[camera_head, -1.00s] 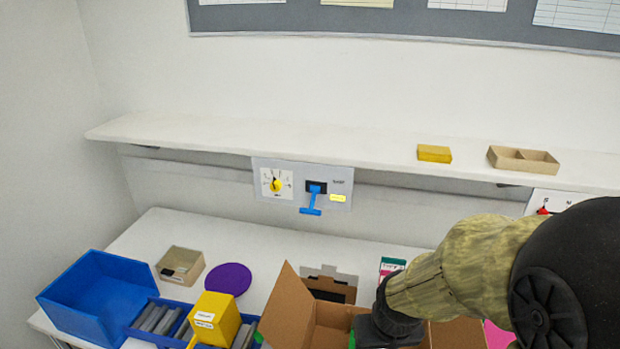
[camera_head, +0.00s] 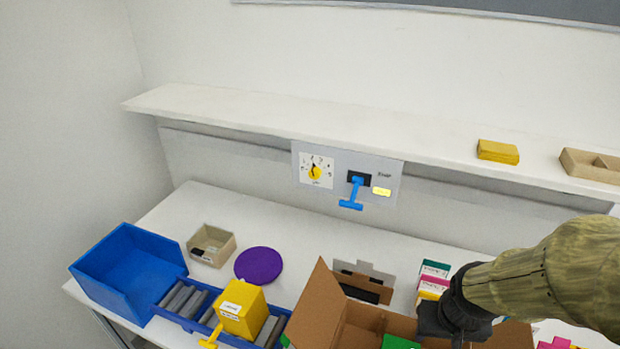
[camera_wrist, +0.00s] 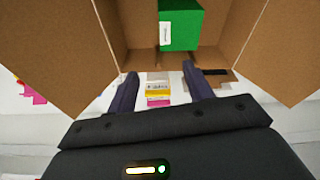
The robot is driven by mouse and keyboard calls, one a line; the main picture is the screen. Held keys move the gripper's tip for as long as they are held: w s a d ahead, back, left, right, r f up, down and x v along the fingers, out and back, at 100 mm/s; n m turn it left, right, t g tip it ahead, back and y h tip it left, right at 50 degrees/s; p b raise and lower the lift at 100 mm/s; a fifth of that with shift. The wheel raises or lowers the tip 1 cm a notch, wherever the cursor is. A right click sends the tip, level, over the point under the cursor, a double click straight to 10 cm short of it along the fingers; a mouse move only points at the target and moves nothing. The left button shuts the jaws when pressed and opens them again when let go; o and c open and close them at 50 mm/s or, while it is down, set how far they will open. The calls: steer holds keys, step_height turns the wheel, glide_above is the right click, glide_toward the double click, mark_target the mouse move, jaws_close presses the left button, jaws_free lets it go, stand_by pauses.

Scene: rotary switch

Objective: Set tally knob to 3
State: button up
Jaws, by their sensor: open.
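A yellow tally knob (camera_head: 315,172) sits on a white dial plate (camera_head: 306,160) at the left of a grey panel (camera_head: 340,190) under the shelf, in the head view. The dial's markings are too small to read. Right of the knob, on the same panel, are a blue T-shaped handle (camera_head: 352,194) and a yellow label. My gripper (camera_head: 455,335) is at the lower right, far from the knob, by the cardboard box. In the wrist view my gripper (camera_wrist: 160,85) has its two dark fingers apart, with nothing held between them. The knob is not in the wrist view.
An open cardboard box (camera_head: 362,325) with a green block (camera_wrist: 182,22) lies by my gripper. A blue bin (camera_head: 128,270), a yellow box (camera_head: 243,307), a purple disc (camera_head: 258,265) and a beige tray (camera_head: 212,246) are on the table. The shelf (camera_head: 330,122) overhangs the panel.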

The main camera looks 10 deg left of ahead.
steer(key=w+a+n+t+h, duration=0.4)
steer(key=w+a+n+h, duration=0.6)
steer(key=n, duration=1.1)
steer(key=w+a+r+n+t+y, duration=0.2)
steer(key=a+n+t, duration=0.1)
steer(key=a, duration=0.5)
steer(key=w+a+r+n+t+y, duration=0.2)
steer(key=a+n, duration=0.4)
steer(key=a, duration=0.3)
steer(key=w+a+r+n+t+y+p, duration=0.1)
steer(key=w+a+r+n+t+y, duration=0.1)
steer(key=a+r+n+t, duration=0.2)
steer(key=a+t, duration=0.2)
steer(key=a, duration=0.2)
steer(key=shift+a+n+y, duration=0.2)
steer(key=shift+n+y, duration=0.1)
steer(key=shift+n, duration=0.1)
steer(key=shift+w, duration=0.15)
